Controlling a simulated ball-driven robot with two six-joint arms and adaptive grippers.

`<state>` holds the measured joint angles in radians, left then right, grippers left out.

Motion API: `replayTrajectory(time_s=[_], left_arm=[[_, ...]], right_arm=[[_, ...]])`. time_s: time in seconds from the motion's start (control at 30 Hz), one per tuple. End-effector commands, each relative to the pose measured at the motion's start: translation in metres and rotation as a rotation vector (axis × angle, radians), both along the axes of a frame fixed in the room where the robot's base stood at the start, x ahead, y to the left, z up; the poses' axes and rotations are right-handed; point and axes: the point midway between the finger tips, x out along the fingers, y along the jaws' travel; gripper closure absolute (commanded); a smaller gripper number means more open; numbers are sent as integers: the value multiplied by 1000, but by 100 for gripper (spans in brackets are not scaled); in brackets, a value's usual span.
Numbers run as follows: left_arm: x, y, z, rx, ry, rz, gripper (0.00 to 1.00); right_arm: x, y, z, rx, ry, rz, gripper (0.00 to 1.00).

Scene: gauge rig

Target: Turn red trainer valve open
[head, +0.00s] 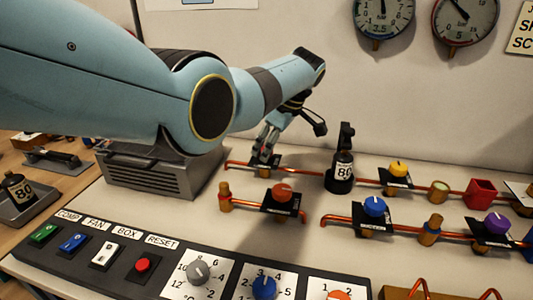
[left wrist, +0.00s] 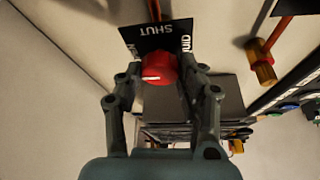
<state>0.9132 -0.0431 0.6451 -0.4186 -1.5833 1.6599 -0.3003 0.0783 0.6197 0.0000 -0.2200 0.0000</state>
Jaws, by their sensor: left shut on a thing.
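In the left wrist view a round red valve knob (left wrist: 158,68) with a white pointer line sits against a black label plate (left wrist: 150,40). The plate reads SHUT, upside down in this view, with more lettering partly covered at its side. The white line points toward the left of this view. My left gripper (left wrist: 161,76) has one finger on each side of the red knob and is shut on it. In the head view my left gripper (head: 266,148) reaches down at the back copper pipe and mostly hides the knob. My right gripper is not in view.
An orange-red knob (head: 282,192) stands in front of the gripper, with a blue knob (head: 375,206) to its right. A grey vented box (head: 160,172) lies under my left arm.

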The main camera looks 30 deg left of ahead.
Motion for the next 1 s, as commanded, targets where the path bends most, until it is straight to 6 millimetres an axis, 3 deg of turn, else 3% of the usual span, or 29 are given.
replayTrajectory(time_s=[0.67, 0.7, 0.87, 1.0], left_arm=[[0, 0, 0, -1, -1, 60, 94], [0, 0, 0, -1, -1, 60, 58], [0, 0, 0, -1, -1, 59, 39], [0, 0, 0, -1, 0, 60, 39]], right_arm=[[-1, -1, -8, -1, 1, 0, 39], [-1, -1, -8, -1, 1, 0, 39], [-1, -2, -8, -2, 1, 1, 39], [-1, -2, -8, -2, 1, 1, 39]])
